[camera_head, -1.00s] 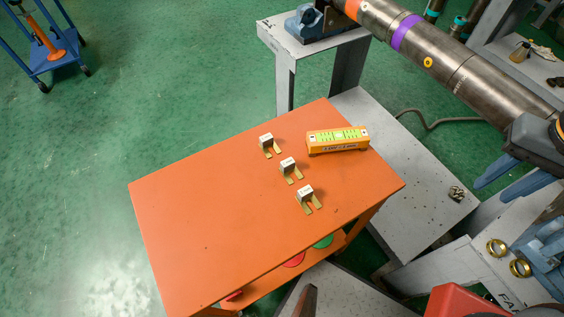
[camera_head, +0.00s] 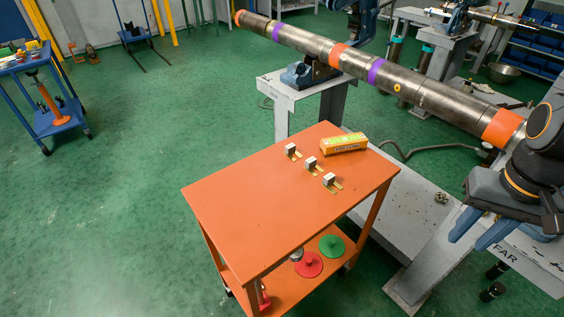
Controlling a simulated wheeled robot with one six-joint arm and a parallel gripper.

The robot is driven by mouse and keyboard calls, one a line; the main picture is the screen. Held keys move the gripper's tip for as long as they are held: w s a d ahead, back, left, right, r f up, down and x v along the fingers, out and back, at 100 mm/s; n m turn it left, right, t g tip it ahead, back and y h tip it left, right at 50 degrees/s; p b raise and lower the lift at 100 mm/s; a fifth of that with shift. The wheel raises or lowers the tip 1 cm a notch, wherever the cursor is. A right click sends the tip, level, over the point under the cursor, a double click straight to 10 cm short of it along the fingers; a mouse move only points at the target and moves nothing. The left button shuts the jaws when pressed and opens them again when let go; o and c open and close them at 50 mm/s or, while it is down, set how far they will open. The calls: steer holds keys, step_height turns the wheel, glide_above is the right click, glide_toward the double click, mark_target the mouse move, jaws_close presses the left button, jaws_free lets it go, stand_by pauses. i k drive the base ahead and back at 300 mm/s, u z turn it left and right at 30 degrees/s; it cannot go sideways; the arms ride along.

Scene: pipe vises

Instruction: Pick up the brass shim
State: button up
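Three small brass shims lie in a slanting row on the orange cart top (camera_head: 250,190). Each has a pale block at one end and flat, forked brass legs. The far shim (camera_head: 291,151) is at the left, the middle shim (camera_head: 312,164) is nearer, and the near shim (camera_head: 331,181) is at the right. They lie apart from each other. Marks on the blocks are too small to read. My gripper does not show in the head view.
A yellow level-like bar (camera_head: 344,144) lies behind the shims. A long steel pipe (camera_head: 420,97) crosses above, behind the cart. Red (camera_head: 309,264) and green (camera_head: 332,245) discs sit on the lower shelf. A blue cart (camera_head: 60,115) stands left. Green floor left of the orange cart is clear.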

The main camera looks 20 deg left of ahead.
mark_target(290, 149)
steer(key=u, duration=3.8)
steer(key=k, duration=1.3)
steer(key=z, duration=1.75)
steer(key=i, duration=1.2)
steer(key=z, duration=0.4)
